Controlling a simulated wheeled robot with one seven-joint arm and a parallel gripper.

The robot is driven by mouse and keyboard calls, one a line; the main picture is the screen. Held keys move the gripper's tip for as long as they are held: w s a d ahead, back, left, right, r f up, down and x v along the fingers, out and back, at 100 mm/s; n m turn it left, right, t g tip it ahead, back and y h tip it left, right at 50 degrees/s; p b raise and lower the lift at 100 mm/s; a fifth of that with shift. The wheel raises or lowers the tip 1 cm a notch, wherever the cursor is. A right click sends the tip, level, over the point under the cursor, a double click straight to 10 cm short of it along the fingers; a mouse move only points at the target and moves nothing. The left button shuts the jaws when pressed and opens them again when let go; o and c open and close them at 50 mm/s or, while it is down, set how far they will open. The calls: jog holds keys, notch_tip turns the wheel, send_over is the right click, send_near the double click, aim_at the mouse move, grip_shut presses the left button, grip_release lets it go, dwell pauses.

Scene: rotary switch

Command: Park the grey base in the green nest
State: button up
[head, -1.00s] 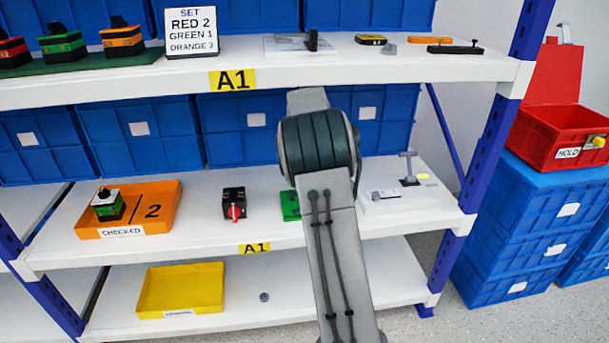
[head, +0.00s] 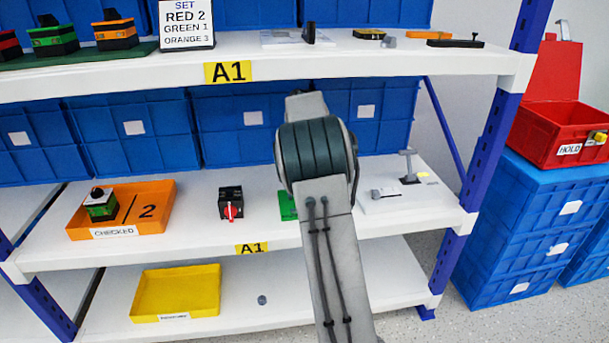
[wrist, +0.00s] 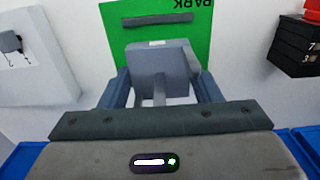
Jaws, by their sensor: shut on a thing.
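In the wrist view my gripper (wrist: 160,88) is shut on the grey base (wrist: 160,68), a blocky grey piece between its two fingers. The base is over the near part of the green nest (wrist: 118,40), a flat green plate marked PARK with a dark bar (wrist: 157,19) across it. I cannot tell whether the base touches the plate. In the head view only a strip of the green nest (head: 287,206) shows on the middle shelf. My arm hides the rest of it, along with the gripper and the base.
A black switch box with a red knob (head: 231,203) stands left of the nest. Right of it is a white plate with a grey lever (head: 409,167). An orange CHECKED tray (head: 160,200) holds a green unit. Blue bins (head: 240,130) stand behind; the upper shelf edge (head: 330,67) is above.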

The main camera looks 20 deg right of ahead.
jog(key=shift+s+f+b, duration=0.1)
jog(key=shift+f+b, duration=1.2)
jog(key=shift+f, duration=0.4)
jog(key=shift+r+p, duration=0.1)
jog(key=shift+p, duration=1.3)
jog(key=shift+f+b, duration=0.35)
jog(key=shift+f, duration=0.7)
jog(key=o, duration=1.2)
notch_tip(320, 180, up, 8)
jog(key=p, duration=0.3)
jog(key=shift+f+p, duration=0.2)
jog(key=shift+p, duration=0.15)
jog(key=shift+s+a, duration=0.1)
jog(key=shift+a, duration=0.05)
